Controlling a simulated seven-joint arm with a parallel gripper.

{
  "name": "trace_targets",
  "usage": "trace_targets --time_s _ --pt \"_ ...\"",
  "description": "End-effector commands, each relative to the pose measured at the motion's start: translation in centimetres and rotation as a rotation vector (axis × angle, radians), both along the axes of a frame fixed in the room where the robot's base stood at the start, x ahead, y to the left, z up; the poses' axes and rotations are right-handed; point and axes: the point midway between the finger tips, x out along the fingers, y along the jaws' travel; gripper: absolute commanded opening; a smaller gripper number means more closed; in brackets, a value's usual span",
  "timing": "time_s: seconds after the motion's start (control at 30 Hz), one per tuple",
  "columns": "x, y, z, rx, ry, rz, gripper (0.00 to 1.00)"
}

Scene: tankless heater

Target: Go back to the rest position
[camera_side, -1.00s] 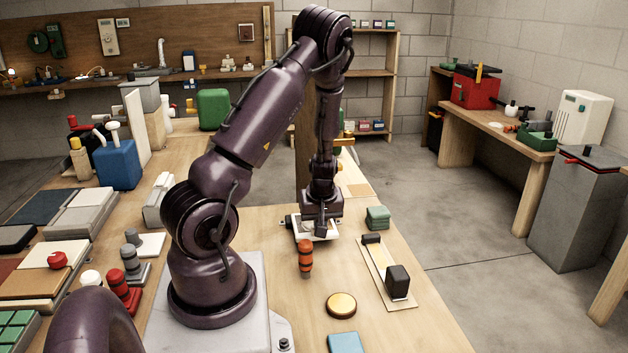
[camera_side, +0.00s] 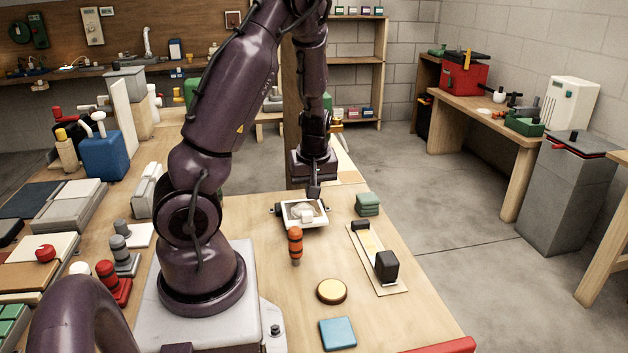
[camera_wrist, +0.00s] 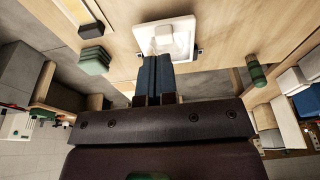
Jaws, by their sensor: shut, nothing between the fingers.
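My gripper (camera_side: 314,190) is above the table, just over the far edge of a white tray-like unit (camera_side: 290,222) with a pale block inside it. In the wrist view, the gripper's two blue-grey fingers (camera_wrist: 155,75) are together with nothing between them. They point toward the white unit (camera_wrist: 181,38), which lies beyond the tips. The gripper looks apart from the unit in the side view. The exact gap cannot be told.
Clutter fills the left bench. Open floor lies right of the table.

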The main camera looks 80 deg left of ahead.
Motion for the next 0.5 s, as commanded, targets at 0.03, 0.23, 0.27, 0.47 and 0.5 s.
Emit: trace_targets --time_s 0.03,0.23,0.27,0.47,0.5 --pt "0.2 -0.6 0.7 0.001 -0.003 -0.007 0.00" --pt "0.1 -2.1 2.5 0.002 -0.002 -0.007 0.00" --pt "0.1 -2.3 2.7 0.001 -0.002 -0.005 0.00" --pt "0.0 -2.9 3.5 0.001 -0.001 -0.001 0.00" --pt "0.0 -3.0 3.5 0.001 -0.001 0.000 0.00"
